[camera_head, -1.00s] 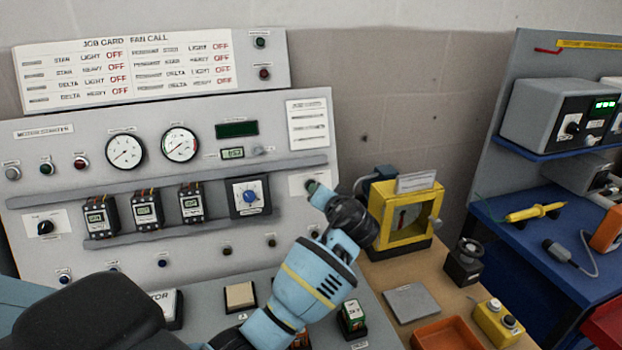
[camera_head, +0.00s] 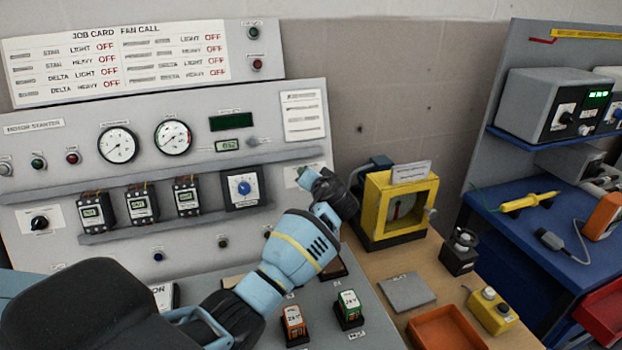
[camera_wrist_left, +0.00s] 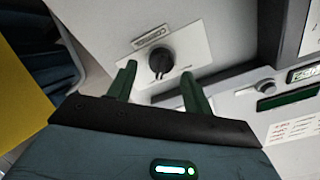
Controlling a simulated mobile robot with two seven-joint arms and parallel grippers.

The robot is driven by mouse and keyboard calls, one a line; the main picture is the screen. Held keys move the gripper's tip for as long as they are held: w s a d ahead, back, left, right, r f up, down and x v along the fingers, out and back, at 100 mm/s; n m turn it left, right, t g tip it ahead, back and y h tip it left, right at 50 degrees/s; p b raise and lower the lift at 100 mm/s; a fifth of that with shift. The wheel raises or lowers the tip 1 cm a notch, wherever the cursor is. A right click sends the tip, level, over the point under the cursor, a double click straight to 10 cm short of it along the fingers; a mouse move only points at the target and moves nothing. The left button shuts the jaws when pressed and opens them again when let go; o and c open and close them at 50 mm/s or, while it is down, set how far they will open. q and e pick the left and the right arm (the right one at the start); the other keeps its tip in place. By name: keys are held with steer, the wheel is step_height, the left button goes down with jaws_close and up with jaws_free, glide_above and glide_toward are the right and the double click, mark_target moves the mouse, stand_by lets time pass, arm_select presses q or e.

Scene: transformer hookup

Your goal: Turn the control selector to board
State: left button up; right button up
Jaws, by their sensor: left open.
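The control selector (camera_wrist_left: 160,61) is a black knob on a white plate (camera_wrist_left: 180,48) with a printed label. In the left wrist view it sits just ahead of my open left gripper (camera_wrist_left: 156,74), roughly between the two green fingertips. I cannot tell whether the fingers touch it. In the head view my left gripper (camera_head: 304,174) points at the white plate at the panel's right edge and hides the knob. The label's position words are not readable. My right gripper is not in view.
The panel also carries a blue knob (camera_head: 243,187), a black knob (camera_head: 40,223) at the left, gauges and a protruding ledge (camera_head: 200,167). A yellow-framed box (camera_head: 371,215) stands close right of my gripper. An orange tray (camera_head: 446,329) lies on the bench.

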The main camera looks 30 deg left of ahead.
arm_select(q)
steer(key=shift+w+a+f, duration=0.15)
steer(key=shift+w+a, duration=0.1)
steer(key=shift+a, duration=0.05)
steer(key=c, duration=1)
steer(key=shift+o, duration=0.2)
